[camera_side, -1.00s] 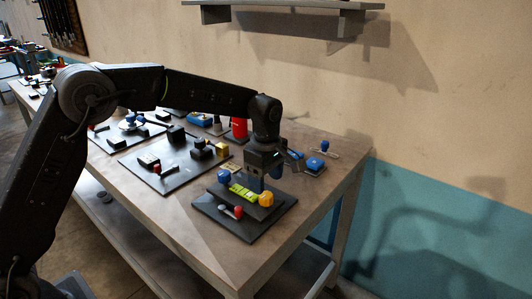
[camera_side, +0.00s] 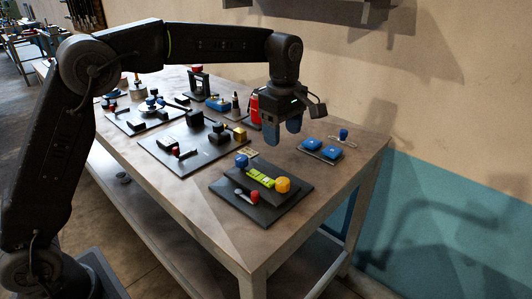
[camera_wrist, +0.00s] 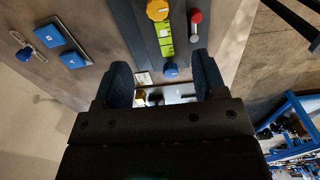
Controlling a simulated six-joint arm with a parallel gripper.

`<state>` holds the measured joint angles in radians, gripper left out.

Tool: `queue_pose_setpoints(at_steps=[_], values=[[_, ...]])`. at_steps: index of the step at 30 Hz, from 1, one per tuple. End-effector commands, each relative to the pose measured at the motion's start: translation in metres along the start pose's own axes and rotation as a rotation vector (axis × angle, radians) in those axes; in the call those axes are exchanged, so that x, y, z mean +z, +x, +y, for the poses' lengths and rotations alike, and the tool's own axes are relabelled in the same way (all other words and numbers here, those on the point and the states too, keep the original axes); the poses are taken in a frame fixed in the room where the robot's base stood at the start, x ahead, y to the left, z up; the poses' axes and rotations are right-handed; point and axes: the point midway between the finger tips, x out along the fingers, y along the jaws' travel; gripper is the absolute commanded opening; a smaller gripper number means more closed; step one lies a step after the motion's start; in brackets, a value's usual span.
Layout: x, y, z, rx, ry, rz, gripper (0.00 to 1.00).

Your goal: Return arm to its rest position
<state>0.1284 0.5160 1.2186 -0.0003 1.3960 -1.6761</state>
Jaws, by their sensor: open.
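My gripper (camera_side: 286,132) hangs above the table, over the back of a dark board (camera_side: 290,208). Its two blue fingers point down and stand apart with nothing between them. The board bears a yellow-green strip (camera_side: 260,176) with a blue knob (camera_side: 242,160) at one end and a yellow knob (camera_side: 283,185) at the other. A red-knobbed lever (camera_side: 255,197) lies in front. In the wrist view the fingers (camera_wrist: 163,82) are spread, with the blue knob (camera_wrist: 171,69) and green strip (camera_wrist: 165,40) beyond them.
Two blue blocks (camera_side: 312,145) on a plate lie right of my gripper. A red cylinder (camera_side: 254,109) stands behind it. A larger board (camera_side: 170,152) with black blocks lies left. A wall shelf (camera_side: 350,10) hangs above. The table's front right corner is bare.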

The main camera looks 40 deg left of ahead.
Motion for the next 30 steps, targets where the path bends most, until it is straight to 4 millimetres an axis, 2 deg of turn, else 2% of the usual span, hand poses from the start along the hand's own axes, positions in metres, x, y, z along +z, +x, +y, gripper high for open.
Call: queue_pose_setpoints(at_steps=[4, 7, 10, 14, 19, 24, 27, 30], values=[[-0.011, -0.028, -0.031, 0.061, 0.166, 0.000, 0.65], [-0.020, -0.046, -0.064, 0.115, 0.339, 0.011, 0.65], [-0.029, -0.057, -0.099, 0.169, 0.516, 0.035, 0.65], [-0.039, -0.064, -0.146, 0.236, 0.746, 0.083, 0.65], [-0.048, -0.056, -0.207, 0.309, 1.043, 0.175, 0.65], [-0.055, -0.034, -0.258, 0.355, 1.303, 0.282, 0.65], [-0.056, -0.021, -0.277, 0.367, 1.412, 0.334, 0.65], [-0.057, -0.012, -0.287, 0.371, 1.481, 0.367, 0.65]])
